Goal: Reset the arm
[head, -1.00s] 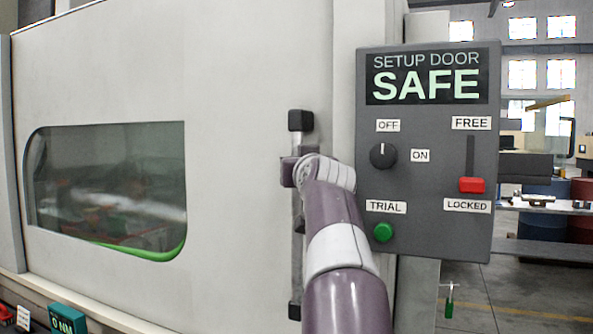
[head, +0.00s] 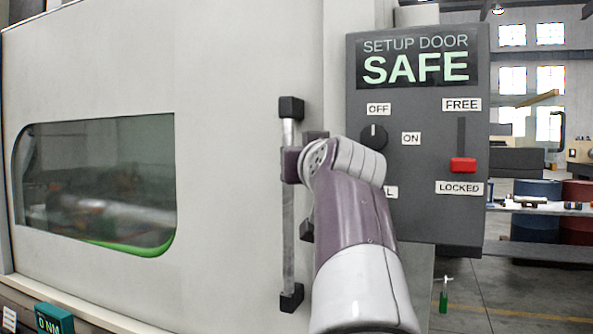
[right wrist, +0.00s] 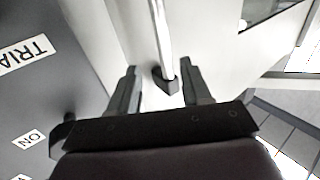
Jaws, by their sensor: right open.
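The door handle (head: 289,215) is an upright silver bar with black end mounts on the pale machine door (head: 230,70). My right arm comes in from the bottom of the head view, its wrist in front of the handle's right side and the panel's lower left. The right gripper (right wrist: 163,80) is open in the right wrist view, its dark fingers apart. The handle bar (right wrist: 161,35) and its black end mount appear between the fingers in the picture; I cannot tell the depth or any contact. In the head view the fingers are mostly hidden behind my wrist. My left gripper is not in view.
A grey control panel (head: 473,215) reads "SETUP DOOR SAFE". Its black knob (head: 373,136) points up towards OFF, and its red slider (head: 463,165) sits just above LOCKED. The door window (head: 95,180) is at left. Benches and barrels (head: 538,190) stand farther back at right.

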